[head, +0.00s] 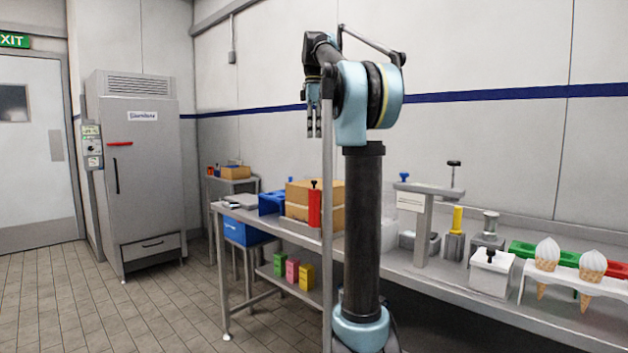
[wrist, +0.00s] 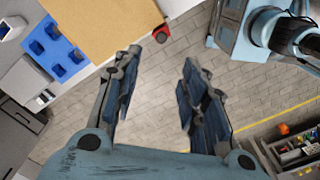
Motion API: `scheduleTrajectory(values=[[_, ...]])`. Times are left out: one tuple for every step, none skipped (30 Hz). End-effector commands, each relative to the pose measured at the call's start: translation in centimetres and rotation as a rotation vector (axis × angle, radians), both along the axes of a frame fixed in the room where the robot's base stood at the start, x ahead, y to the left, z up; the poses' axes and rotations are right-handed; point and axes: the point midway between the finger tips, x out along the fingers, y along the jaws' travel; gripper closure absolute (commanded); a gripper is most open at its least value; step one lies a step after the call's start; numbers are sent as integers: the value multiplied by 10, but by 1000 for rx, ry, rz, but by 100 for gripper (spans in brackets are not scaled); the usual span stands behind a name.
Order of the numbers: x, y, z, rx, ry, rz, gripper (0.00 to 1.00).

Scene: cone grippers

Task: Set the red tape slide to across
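A red horizontal bar (head: 120,143) is on the front of the tall grey cabinet (head: 150,190), above a black upright handle (head: 117,177). A red upright piece with a black knob (head: 314,208) stands against the cardboard box on the bench; its top also shows in the wrist view (wrist: 161,34). I cannot tell which of the two is the red tape slide. My gripper (head: 314,122) hangs fingers down, high above the bench and apart from both. In the wrist view my gripper (wrist: 158,95) is open, with nothing between its fingers.
The cardboard box (head: 300,193) and a blue holder (head: 271,202) stand on the steel bench (head: 420,278). To the right are a stand with a cross-arm (head: 427,215), a white box (head: 491,272) and two cones (head: 546,254). Open tiled floor (head: 60,300) lies before the cabinet.

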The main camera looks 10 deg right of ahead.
Motion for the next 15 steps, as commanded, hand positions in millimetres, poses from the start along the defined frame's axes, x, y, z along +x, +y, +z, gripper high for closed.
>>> scheduleTrajectory(values=[[0, 0, -7, 0, 0, 0, 61], [0, 0, -11, 0, 0, 0, 61], [0, 0, -17, 0, 0, -1, 61], [0, 0, -22, 0, 0, -1, 61], [0, 0, -27, 0, 0, -1, 61], [-1, 0, -33, 0, 0, -1, 61], [-1, 0, -38, 0, 0, -1, 61], [-1, 0, -43, 0, 0, -1, 61], [-1, 0, -50, 0, 0, -1, 61], [0, 0, -55, 0, 0, -1, 61], [0, 0, -60, 0, 0, -1, 61], [0, 0, -67, 0, 0, -1, 61], [-1, 0, -72, 0, 0, -1, 61], [-1, 0, -77, 0, 0, -1, 61], [-1, 0, -84, 0, 0, -1, 61]])
